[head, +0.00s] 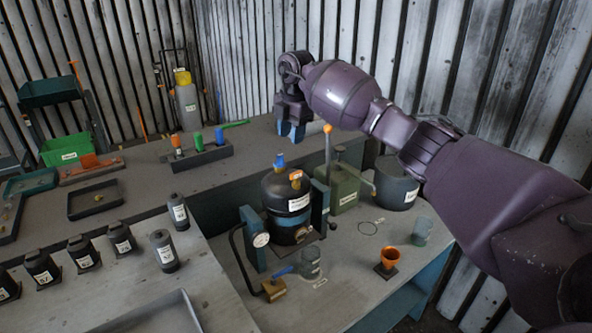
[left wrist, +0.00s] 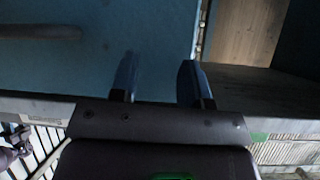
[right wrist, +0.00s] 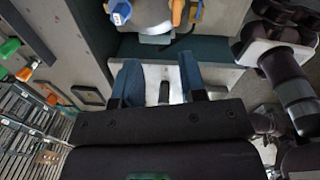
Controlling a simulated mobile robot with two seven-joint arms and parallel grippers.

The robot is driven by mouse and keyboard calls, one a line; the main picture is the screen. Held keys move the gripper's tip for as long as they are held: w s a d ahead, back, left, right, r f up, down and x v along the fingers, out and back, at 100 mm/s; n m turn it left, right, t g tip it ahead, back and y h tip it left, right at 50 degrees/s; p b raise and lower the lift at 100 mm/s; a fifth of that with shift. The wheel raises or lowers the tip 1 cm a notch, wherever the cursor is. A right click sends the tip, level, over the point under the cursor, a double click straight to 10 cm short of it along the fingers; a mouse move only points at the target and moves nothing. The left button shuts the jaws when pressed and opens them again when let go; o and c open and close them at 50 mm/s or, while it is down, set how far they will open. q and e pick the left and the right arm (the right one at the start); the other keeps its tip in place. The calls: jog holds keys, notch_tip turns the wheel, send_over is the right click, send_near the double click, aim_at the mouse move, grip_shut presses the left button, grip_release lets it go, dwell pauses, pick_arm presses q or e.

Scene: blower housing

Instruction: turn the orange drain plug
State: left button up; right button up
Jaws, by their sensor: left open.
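The black blower housing (head: 288,205) stands on the grey bench between blue side supports. A small orange fitting (head: 295,175) is on its top, beside a blue fitting (head: 279,161); I cannot tell whether this is the drain plug. The lower front of the housing is too small to read. In the right wrist view an orange fitting (right wrist: 178,12) and the blue one (right wrist: 121,13) show at the top edge. My right gripper (head: 291,131) is open and empty, above and behind the housing, touching nothing visible. My left gripper (left wrist: 157,72) is open and empty near a blue-grey surface.
An orange cup (head: 387,263) and clear cups stand at the bench's front right. A green box (head: 343,187) and a dark round container (head: 397,187) sit right of the housing. An orange-topped lever (head: 327,145) rises beside it. Several labelled black bottles (head: 83,252) stand at left.

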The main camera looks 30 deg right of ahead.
aim_at(296, 172)
jog(key=f, duration=0.3)
jog(key=s+f+m, duration=0.1)
jog(key=f, duration=0.3)
jog(key=f+m, duration=0.1)
jog(key=f, duration=0.3)
jog(key=shift+s+d+g, duration=0.15)
jog(key=shift+d+g, duration=0.15)
jog(key=shift+g, duration=0.1)
jog(key=shift+c, duration=0.4)
grip_shut()
